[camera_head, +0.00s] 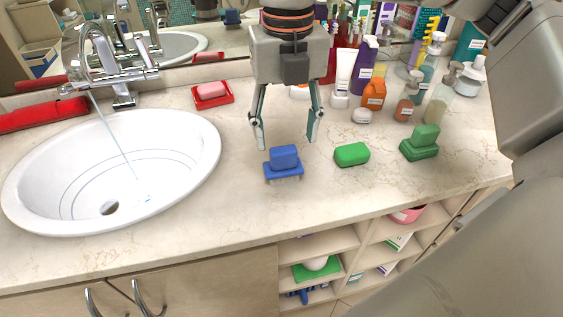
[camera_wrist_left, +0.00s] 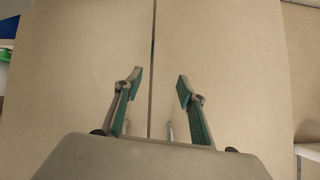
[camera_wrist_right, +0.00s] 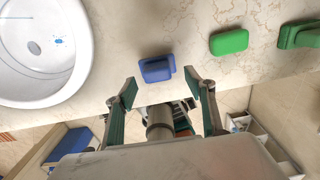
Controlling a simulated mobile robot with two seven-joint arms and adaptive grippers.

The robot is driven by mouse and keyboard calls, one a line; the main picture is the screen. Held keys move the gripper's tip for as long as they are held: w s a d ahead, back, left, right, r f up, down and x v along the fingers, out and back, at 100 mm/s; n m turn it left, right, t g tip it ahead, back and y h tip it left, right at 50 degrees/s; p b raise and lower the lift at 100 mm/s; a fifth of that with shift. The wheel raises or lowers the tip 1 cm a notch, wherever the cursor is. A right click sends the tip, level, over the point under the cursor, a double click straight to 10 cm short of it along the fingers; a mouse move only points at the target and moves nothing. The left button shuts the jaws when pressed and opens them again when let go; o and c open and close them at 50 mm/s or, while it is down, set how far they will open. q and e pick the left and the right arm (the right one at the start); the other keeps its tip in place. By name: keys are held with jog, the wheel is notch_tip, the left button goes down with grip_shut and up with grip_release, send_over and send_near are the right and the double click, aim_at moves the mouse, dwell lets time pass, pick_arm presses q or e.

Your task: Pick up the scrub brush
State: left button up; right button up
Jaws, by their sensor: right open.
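I cannot pick out a scrub brush for certain. A blue block on a low blue base (camera_head: 284,166) sits on the counter in the head view; whether it is a brush or soap on a dish is unclear. It also shows in the right wrist view (camera_wrist_right: 157,69). My right gripper (camera_head: 287,142) is open and empty, pointing down just above and behind the blue block. In the right wrist view its fingers (camera_wrist_right: 162,87) are spread, with the block beyond them. My left gripper (camera_wrist_left: 159,82) is open and empty in front of plain cabinet doors, outside the head view.
A sink (camera_head: 110,172) with a running faucet lies at left. A green soap bar (camera_head: 352,154) and a green soap on a dish (camera_head: 420,147) are right of the blue block. Bottles (camera_head: 373,95) crowd the back. Open shelves (camera_head: 320,246) below the counter hold several items.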

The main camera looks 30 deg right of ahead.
aim_at(283, 148)
jog(key=f, duration=0.4)
jog(key=shift+a+f, duration=0.2)
jog(key=shift+a, duration=0.1)
jog(key=shift+f, duration=0.4)
jog(key=c, duration=1.2)
pick_arm(q)
jog(key=shift+w+a+r, duration=0.1)
jog(key=shift+w+r, duration=0.2)
jog(key=shift+w, duration=0.35)
pick_arm(e)
jog(key=shift+r, duration=0.15)
jog(key=shift+r, duration=0.55)
pick_arm(q)
jog(key=shift+s+d+r+p, duration=0.2)
jog(key=shift+r+p, duration=0.15)
jog(key=shift+p, duration=0.2)
jog(key=shift+s+d+r+p, duration=0.15)
jog(key=shift+r+p, duration=0.2)
jog(key=shift+p, duration=0.2)
pick_arm(e)
notch_tip(283, 148, up, 19)
jog(key=shift+f, duration=0.1)
